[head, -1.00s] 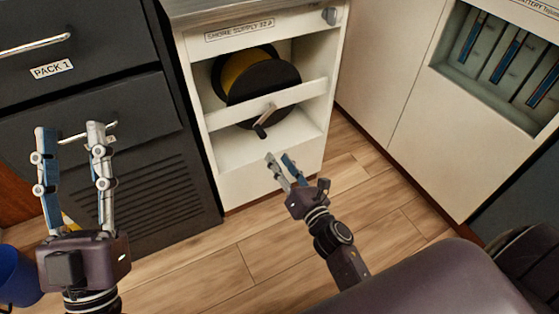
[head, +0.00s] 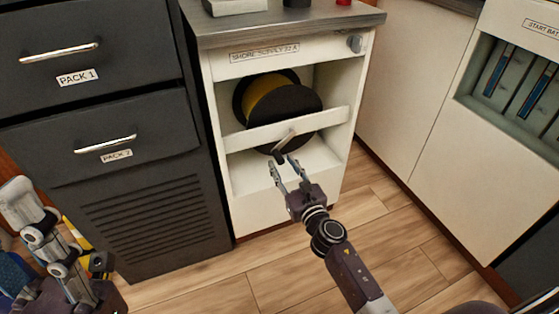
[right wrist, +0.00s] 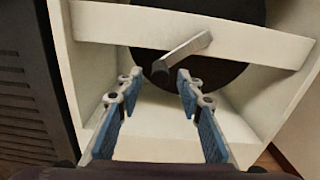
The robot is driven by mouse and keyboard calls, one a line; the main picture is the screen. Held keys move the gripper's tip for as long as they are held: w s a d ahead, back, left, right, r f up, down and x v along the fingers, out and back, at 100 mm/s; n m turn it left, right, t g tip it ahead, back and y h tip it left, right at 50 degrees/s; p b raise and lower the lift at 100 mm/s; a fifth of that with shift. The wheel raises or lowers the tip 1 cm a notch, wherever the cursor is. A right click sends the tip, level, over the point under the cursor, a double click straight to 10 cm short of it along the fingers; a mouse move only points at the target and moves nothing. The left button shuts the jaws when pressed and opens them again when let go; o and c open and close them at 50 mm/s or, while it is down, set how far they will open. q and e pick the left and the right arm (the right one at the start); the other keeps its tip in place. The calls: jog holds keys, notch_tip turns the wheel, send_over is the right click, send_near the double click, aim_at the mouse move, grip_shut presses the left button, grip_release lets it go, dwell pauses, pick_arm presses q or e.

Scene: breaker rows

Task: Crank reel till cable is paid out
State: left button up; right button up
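The cable reel (head: 293,104), black with yellow cable wound on it, sits inside the white cabinet (head: 225,92) labelled SHORE SUPPLY 32 A. Its crank handle (head: 286,142) projects in front of the white crossbar, with a dark knob at its lower end. In the right wrist view the crank (right wrist: 186,49) slants down to the left, its knob just beyond the fingertips. My right gripper (head: 284,167) is open and empty, just below and in front of the knob. It does not appear to touch it. My left gripper (head: 50,235) is at the lower left, partly cut off, its fingers apart and empty.
Dark drawers labelled PACK 1 (head: 77,77) and PACK 2 (head: 117,155) stand left of the cabinet. A white panel with a battery recess (head: 516,85) is at the right. Items stand on the counter (head: 283,24) above. The wooden floor in front is clear.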

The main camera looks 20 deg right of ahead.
jog(key=shift+w+a, duration=0.1)
jog(key=shift+w, duration=1.35)
grip_shut()
